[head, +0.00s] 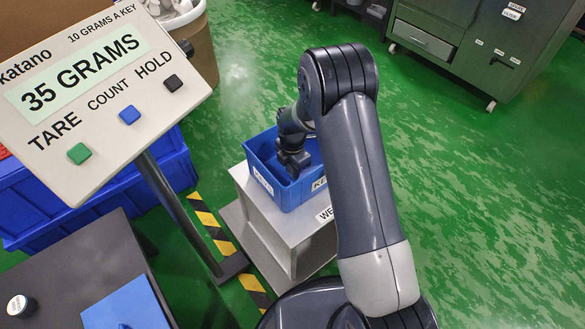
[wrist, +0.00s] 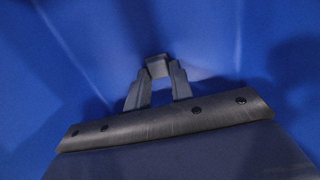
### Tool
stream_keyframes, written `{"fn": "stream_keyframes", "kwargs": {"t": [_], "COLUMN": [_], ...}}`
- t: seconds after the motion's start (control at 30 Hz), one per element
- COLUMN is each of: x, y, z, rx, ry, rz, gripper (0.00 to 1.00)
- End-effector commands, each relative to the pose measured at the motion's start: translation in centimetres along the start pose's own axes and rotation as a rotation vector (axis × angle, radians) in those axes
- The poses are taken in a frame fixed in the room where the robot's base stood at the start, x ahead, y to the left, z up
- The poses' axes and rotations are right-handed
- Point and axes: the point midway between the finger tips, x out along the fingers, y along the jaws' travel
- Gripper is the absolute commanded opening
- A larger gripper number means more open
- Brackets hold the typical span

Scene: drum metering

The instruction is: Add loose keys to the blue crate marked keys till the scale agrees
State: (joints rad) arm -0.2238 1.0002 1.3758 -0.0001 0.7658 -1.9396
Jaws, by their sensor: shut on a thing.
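The blue crate (head: 258,150) sits on a grey scale stand (head: 262,208); its front label is partly hidden by my arm. The scale display (head: 90,70) reads 35 GRAMS, with "10 grams a key" printed above. My gripper (head: 293,166) reaches down into the crate. In the wrist view my gripper (wrist: 157,78) is shut on a small grey blocky key (wrist: 157,66), held between the fingertips against blue crate walls (wrist: 235,50). I cannot tell whether the key touches the crate. No other keys show in the wrist view; most of the crate floor is hidden.
A dark table (head: 60,275) at lower left carries a blue mat (head: 130,305) and a round black item with a white top (head: 18,305). A large blue bin (head: 165,165) and a tan barrel (head: 200,45) stand behind the display. Green floor is clear at right.

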Motion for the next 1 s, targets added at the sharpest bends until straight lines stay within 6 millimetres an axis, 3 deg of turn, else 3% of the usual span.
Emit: {"fn": "stream_keyframes", "kwargs": {"t": [0.33,0.63,0.77,1.0], "x": [0.0,-0.5,-2.3,-7.3], "y": [0.0,0.0,0.1,0.1], "z": [0.0,0.0,0.0,0.0], "rx": [0.0,0.0,0.0,0.0], "ry": [0.0,-0.001,-0.001,-0.001], "rz": [0.0,0.001,0.003,0.003], "gripper": [0.47,0.48,0.48,0.48]}}
